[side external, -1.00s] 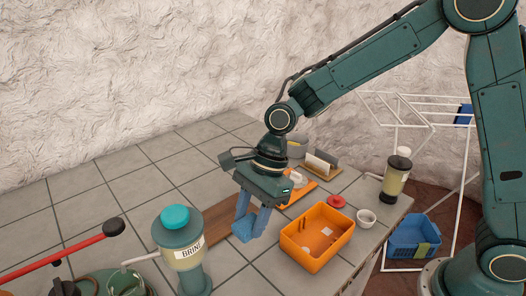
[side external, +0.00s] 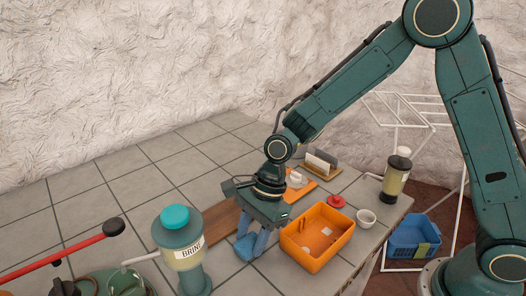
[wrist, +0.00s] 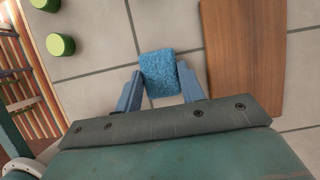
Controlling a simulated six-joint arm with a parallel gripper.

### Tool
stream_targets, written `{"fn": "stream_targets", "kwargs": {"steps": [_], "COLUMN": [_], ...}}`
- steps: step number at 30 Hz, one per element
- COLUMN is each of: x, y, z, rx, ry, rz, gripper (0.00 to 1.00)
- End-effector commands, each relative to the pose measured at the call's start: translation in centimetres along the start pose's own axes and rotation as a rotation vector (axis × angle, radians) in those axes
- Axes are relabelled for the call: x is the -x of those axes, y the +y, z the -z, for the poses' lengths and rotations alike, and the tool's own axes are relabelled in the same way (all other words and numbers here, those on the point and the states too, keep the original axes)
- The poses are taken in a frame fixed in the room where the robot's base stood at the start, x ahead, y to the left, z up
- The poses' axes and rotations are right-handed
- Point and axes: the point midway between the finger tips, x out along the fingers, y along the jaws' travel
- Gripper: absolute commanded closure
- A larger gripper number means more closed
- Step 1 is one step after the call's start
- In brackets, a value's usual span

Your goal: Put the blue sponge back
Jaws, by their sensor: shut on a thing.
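The blue sponge (side external: 244,247) is held between the fingers of my gripper (side external: 255,246), low over the tiled counter (side external: 232,278). In the wrist view the sponge (wrist: 161,74) sits between the two blue fingertips of my gripper (wrist: 161,84), with bare tile around it. I cannot tell whether the sponge touches the counter. The orange bin (side external: 308,261) is just right of the gripper in the side view.
A brown wooden board (side external: 221,220) lies beside the gripper. The "BRINE" dispenser (side external: 183,255) with a teal cap stands at front left. Two green cylinders (wrist: 61,44) show at upper left in the wrist view.

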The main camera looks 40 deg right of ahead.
Motion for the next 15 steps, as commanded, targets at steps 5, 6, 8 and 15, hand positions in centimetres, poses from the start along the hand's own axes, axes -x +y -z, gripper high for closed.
{"fn": "stream_targets", "kwargs": {"steps": [5, 6, 8, 15], "x": [0.00, -0.07, -0.19, -0.23], "y": [0.00, 0.01, 0.01, 0.00], "z": [0.00, 0.02, 0.07, 0.09], "rx": [0.000, 0.000, 0.000, 0.000], "ry": [0.000, 0.000, 0.000, 0.000], "rz": [0.000, 0.000, -0.001, 0.000], "gripper": [0.82, 0.82, 0.82, 0.39]}}
